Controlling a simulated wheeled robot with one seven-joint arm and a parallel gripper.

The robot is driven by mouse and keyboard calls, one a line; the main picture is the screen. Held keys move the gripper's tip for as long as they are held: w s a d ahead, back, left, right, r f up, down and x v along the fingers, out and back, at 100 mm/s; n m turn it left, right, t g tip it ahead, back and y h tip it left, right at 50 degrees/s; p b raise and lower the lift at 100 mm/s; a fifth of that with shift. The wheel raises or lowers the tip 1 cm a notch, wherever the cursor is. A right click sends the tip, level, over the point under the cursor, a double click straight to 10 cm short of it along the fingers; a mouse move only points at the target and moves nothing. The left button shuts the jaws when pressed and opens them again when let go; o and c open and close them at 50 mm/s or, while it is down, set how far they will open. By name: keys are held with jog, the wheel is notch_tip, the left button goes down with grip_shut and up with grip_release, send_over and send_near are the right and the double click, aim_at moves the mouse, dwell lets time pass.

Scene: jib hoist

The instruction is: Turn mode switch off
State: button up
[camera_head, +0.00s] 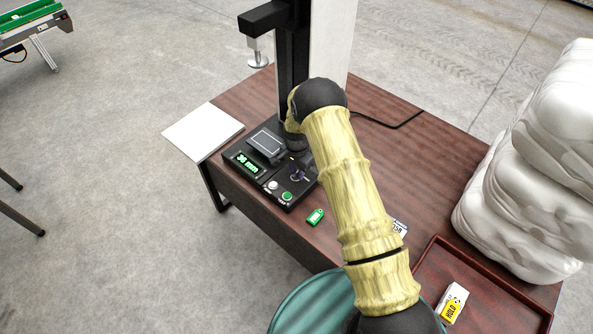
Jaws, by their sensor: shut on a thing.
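The black control box (247,168) stands at the table's left edge, at the foot of a dark column. It has a grey screen (267,143), a green lit readout (247,163), a white button (273,185) and a green button (287,196). The mode switch (297,177), a small dark purplish knob, sits on its right part. My gripper (299,158) is down at the box just by this knob, mostly hidden behind my yellow arm. It is shut on the knob; the fingertips and the knob's exact angle are hard to make out.
A green tag (315,217) lies on the table (285,232) in front of the box. A tray (480,262) with a yellow-and-white box (452,302) is at lower right. White wrapped sacks (530,170) stand behind it. A black press head (262,20) overhangs the left side.

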jog(key=shift+n+b, duration=0.3)
jog(key=n+b, duration=0.2)
jog(key=shift+a+f+n, duration=0.1)
jog(key=shift+f+n, duration=0.05)
jog(key=shift+n, duration=0.25)
jog(key=n+b, duration=0.1)
jog(key=n, duration=0.1)
jog(key=shift+w+n, duration=0.1)
jog(key=shift+n, duration=0.3)
jog(key=n+b, duration=0.2)
jog(key=n, duration=0.3)
jog(key=shift+a, duration=0.2)
jog(key=shift+r+n, duration=0.2)
jog(key=shift+n, duration=0.1)
jog(key=o, duration=1)
jog(key=shift+r, duration=0.1)
notch_tip(320, 180, up, 17)
jog(key=shift+r+b, duration=0.1)
jog(key=shift+b, duration=1.05)
